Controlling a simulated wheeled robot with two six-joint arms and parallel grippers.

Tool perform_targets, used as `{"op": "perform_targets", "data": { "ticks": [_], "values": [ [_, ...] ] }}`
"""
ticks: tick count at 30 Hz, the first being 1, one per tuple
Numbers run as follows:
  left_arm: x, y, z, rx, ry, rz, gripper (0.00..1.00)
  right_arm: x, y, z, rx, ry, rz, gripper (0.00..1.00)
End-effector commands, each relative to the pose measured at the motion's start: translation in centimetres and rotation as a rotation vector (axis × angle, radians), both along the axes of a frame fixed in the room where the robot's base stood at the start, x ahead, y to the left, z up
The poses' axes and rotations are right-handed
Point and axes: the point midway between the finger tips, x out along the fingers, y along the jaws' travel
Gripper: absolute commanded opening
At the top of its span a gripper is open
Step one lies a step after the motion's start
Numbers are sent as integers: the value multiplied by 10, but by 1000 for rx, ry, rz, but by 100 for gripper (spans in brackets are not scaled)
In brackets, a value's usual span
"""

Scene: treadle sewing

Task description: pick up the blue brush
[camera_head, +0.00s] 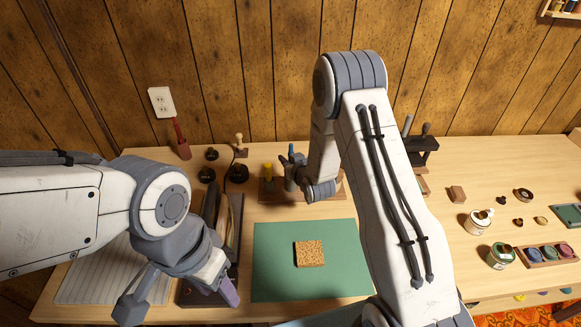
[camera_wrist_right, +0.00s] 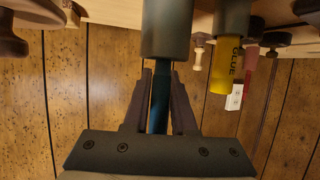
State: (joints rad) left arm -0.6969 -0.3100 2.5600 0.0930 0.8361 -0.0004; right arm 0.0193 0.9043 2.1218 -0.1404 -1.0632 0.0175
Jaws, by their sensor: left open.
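The blue brush (camera_wrist_right: 159,95) stands upright in a dark grey holder (camera_wrist_right: 167,28), seen upside down in the right wrist view. In the head view its blue top (camera_head: 291,149) shows above the wooden rack (camera_head: 268,192). My right gripper (camera_wrist_right: 159,70) has one finger on each side of the blue handle. The fingers are very close to it; whether they press on it is unclear. The head view shows this gripper (camera_head: 292,176) at the rack, partly behind my arm. My left gripper (camera_head: 180,298) is open and empty, low over the table's left side.
A yellow glue item (camera_wrist_right: 226,72) stands right beside the brush. A cork block (camera_head: 310,254) lies on the green mat (camera_head: 275,285). A dark machine (camera_head: 222,215) stands near my left gripper. Small pots and spools, such as a white pot (camera_head: 480,221), are spread at right.

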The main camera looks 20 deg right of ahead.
Motion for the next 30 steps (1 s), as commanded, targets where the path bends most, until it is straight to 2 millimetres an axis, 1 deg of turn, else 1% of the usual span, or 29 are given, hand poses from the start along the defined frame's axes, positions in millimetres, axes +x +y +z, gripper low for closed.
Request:
{"op": "perform_targets", "data": {
  "ticks": [2,11,16,20,30],
  "values": [
    [0,0,0,0,0,0,50,0,0,0,0,0,0,0],
    [0,0,0,0,0,0,50,0,0,1,0,-1,0,0],
    [0,0,-1,0,0,0,50,0,0,9,0,-3,0,0],
    [0,0,-2,0,0,0,50,1,0,24,0,-5,0,0],
    [0,0,-4,0,0,0,50,0,0,72,0,-4,0,0]
  ]
}}
